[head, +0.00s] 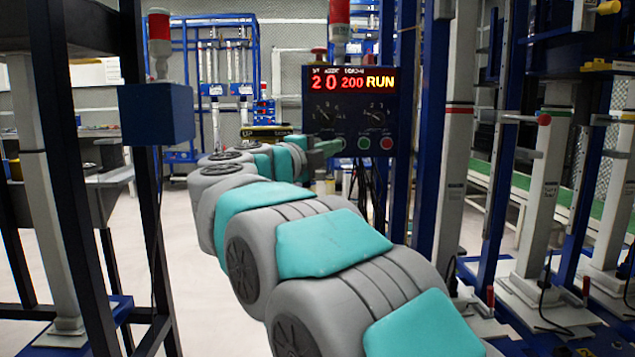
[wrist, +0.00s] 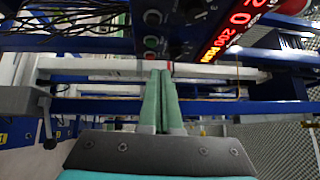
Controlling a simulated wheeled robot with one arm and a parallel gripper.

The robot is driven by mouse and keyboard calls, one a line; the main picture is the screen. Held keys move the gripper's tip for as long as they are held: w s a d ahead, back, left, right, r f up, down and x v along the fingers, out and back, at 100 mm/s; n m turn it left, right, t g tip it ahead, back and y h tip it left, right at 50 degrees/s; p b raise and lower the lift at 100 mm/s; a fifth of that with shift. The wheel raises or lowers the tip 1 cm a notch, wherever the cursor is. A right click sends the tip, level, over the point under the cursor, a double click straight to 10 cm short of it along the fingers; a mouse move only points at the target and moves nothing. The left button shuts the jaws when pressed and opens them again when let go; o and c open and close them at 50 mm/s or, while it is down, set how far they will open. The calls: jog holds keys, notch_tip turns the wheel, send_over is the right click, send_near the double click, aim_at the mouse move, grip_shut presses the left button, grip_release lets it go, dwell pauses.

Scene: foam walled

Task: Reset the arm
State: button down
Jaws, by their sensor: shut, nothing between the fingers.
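My arm, grey with teal pads, reaches forward from the bottom right of the head view. My gripper (head: 335,146) is at its far end, just in front of the lower left of a control panel (head: 347,113). In the wrist view my gripper (wrist: 160,72) shows two green fingers pressed together with nothing between them. The panel has a red lit display reading 20, 200 and RUN, two dials, and green and red buttons. The fingertips are close to the buttons in the wrist view; I cannot tell whether they touch.
A dark frame with a blue box (head: 157,114) and a red lamp stands at the left. Blue and white test columns (head: 545,170) crowd the right side. A workbench (head: 105,175) is at the left back. Pale floor (head: 185,250) is clear left of my arm.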

notch_tip(320, 180, up, 4)
jog(key=w+a+n+t+y, duration=0.2)
jog(key=n+t+y, duration=0.1)
jog(key=n, duration=0.1)
jog(key=s+a+f+n+t+y+p, duration=0.1)
jog(key=a+f+n+y, duration=0.1)
jog(key=a+n+y, duration=0.35)
jog(key=s+a+f+n+y+p, duration=0.1)
jog(key=s+a+f+n+y, duration=0.15)
jog(key=n+y, duration=0.45)
jog(key=s+f+n+g+y, duration=0.1)
jog(key=s+f+n+g, duration=0.35)
jog(key=f, duration=0.45)
jog(key=s+f+n+g+y, duration=0.1)
jog(key=s+f+n+g, duration=0.2)
jog(key=s+f, duration=0.45)
jog(key=s+d+f+g+h, duration=0.1)
jog(key=s+d+f+g, duration=0.3)
jog(key=s+f, duration=0.3)
jog(key=s+d+f+n+g+h+p, duration=0.1)
jog(key=s+d+f+g, duration=0.3)
jog(key=s, duration=1.2)
jog(key=s+d+f+n+g+h, duration=0.1)
jog(key=s+d+f+g+h, duration=0.2)
jog(key=s+d+f, duration=0.6)
jog(key=s+f+g, duration=0.1)
jog(key=s, duration=0.2)
jog(key=shift+g+p, duration=0.35)
jog(key=shift+w+f, duration=0.1)
